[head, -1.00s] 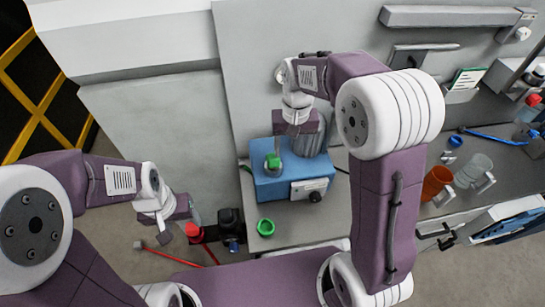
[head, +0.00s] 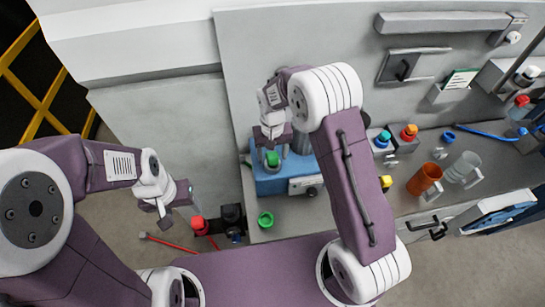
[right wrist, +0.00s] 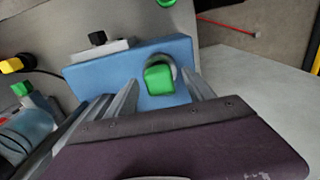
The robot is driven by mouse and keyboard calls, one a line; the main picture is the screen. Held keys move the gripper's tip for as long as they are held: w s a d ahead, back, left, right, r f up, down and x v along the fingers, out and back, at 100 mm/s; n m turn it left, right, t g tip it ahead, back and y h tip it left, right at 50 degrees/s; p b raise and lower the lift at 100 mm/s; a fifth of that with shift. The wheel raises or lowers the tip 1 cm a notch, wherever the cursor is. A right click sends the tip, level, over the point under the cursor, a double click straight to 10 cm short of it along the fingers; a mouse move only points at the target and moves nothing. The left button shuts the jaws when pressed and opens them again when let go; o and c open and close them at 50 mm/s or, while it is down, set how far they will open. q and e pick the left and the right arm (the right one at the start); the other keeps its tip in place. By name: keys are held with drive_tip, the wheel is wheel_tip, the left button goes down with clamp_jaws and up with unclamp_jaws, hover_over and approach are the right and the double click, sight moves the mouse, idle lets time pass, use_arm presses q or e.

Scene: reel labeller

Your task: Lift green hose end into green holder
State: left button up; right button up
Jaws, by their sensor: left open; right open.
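A green piece (head: 272,158), seemingly the hose end, stands upright in the top of a blue box (head: 270,186) on the bench. In the right wrist view the same green piece (right wrist: 160,80) stands at a grey round opening. My right gripper (right wrist: 161,90) is open, with one finger to each side of the piece; I cannot tell whether either touches it. A green ring (head: 265,219), seemingly the green holder, is at the bench's front edge. My left gripper (head: 172,207) is open and empty, left of the bench. No hose is clearly seen on the green piece.
A red-topped piece (head: 199,225) with a red hose is beside a black fixture (head: 232,218) near my left gripper. An orange cup (head: 424,179), a clear cup (head: 463,167) and coloured knobs (head: 408,133) are on the right of the bench.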

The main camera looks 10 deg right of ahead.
drive_tip(key=shift+f, duration=0.6)
clamp_jaws()
drive_tip(key=shift+w+r, duration=0.1)
drive_tip(key=shift+r, duration=0.2)
wheel_tip(320, 180, up, 10)
drive_tip(key=shift+f+b, duration=0.2)
drive_tip(key=shift+b, duration=0.9)
wheel_tip(320, 180, up, 7)
drive_tip(key=p, duration=0.7)
hover_over(272, 155)
drive_tip(key=shift+d, duration=0.1)
drive_tip(key=shift+w, duration=0.1)
